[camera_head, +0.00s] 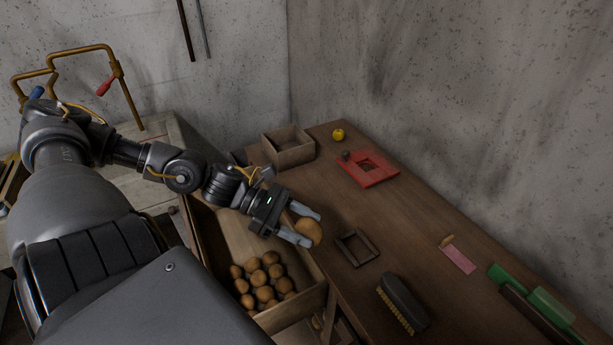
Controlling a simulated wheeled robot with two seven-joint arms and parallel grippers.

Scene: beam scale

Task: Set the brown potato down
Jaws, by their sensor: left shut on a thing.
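The brown potato (308,229) is between the fingers of my left gripper (304,226), which is shut on it. The gripper and potato are over the near-left edge of the brown table (350,297), just left of a small dark square frame (357,248). I cannot tell how high the potato is above the table. My right gripper is not in view.
A wooden crate (313,277) with several potatoes is below the gripper. An open box (288,150), a yellow ball-like object (338,134) and a red tray (369,167) are at the back. A dark brush (403,302), a pink card (458,261) and green blocks (550,306) lie right.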

